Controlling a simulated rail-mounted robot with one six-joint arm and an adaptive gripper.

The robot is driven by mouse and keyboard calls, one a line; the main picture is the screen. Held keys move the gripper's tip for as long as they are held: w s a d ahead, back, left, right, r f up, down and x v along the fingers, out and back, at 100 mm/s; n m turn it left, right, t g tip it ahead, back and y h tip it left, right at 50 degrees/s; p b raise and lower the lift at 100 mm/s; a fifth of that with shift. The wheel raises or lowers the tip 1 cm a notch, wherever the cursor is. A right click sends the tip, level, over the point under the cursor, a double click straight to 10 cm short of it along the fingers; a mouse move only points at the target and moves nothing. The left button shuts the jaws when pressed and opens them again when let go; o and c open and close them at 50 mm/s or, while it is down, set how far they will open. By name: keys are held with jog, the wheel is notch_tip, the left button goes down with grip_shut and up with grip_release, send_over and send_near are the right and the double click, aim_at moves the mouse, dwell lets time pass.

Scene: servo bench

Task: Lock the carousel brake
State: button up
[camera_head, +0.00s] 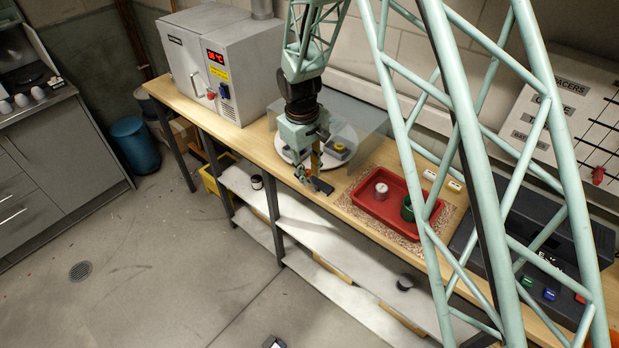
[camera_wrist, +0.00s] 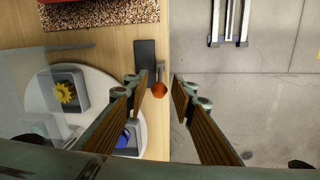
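The carousel (camera_head: 289,154) is a white round disc under a clear cover on the bench; it also shows in the wrist view (camera_wrist: 40,100). Grey holders on it carry a yellow gear (camera_wrist: 65,92) and a blue part (camera_wrist: 124,139). Beside the disc, near the bench's front edge, is a short lever with an orange knob (camera_wrist: 159,90), which looks like the brake handle. A dark flat plate (camera_wrist: 146,58) lies next to it. My gripper (camera_wrist: 160,84) is open, its fingertips on either side of the knob, with a gap visible to the right finger. Whether the left finger touches is unclear.
A red tray (camera_head: 373,203) with a pale cup (camera_head: 381,191) and a green cup (camera_head: 407,209) stands right of the carousel. A grey oven (camera_head: 218,65) stands left. The clear cover (camera_head: 365,118) rises close behind my gripper.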

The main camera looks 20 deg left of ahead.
aim_at(311, 181)
jog(key=shift+w+f, duration=0.1)
jog(key=shift+f, duration=1.2)
grip_shut()
